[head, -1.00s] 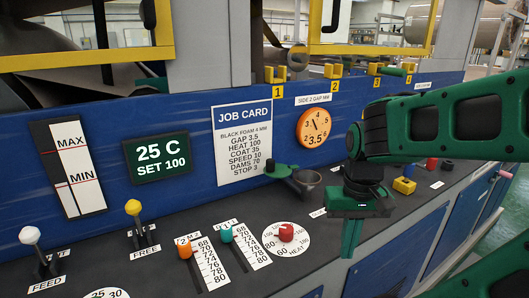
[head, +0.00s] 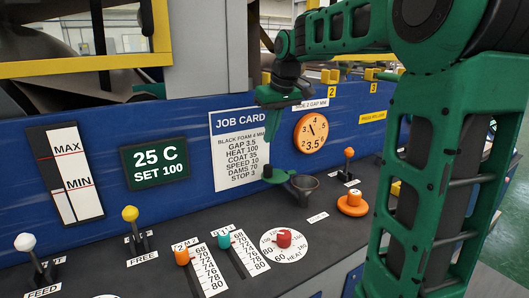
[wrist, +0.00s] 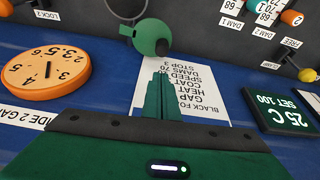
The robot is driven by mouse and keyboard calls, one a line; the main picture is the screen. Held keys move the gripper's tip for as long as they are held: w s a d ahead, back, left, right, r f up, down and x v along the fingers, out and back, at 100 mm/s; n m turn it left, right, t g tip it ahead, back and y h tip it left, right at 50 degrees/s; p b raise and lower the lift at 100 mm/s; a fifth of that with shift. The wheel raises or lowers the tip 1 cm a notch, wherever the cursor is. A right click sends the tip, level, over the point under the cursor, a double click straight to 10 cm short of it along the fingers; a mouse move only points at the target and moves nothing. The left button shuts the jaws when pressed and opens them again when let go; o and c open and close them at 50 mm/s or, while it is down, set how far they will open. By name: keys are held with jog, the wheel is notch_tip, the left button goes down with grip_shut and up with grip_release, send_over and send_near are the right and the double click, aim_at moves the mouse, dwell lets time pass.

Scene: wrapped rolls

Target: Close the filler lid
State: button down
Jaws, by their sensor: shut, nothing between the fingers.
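The filler is a dark round cup (head: 304,187) on the console below the job card, and its mouth is uncovered. The green filler lid (head: 279,177) is swung out to the cup's left. The lid also shows in the wrist view (wrist: 152,37), with part of the cup (wrist: 127,8) at the top edge. My gripper (head: 270,152) points down in front of the job card, its fingertips just above the lid's left end. In the wrist view my green fingers (wrist: 157,75) are together and empty. I cannot tell whether they touch the lid.
A red heat dial (head: 284,238) and the green dam slider (head: 223,237) are in front of the filler. The blue panel with the orange gauge (head: 311,132) rises close behind.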

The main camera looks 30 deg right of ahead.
jog(key=x, duration=0.9)
jog(key=shift+w+f, duration=0.15)
jog(key=shift+f, duration=0.15)
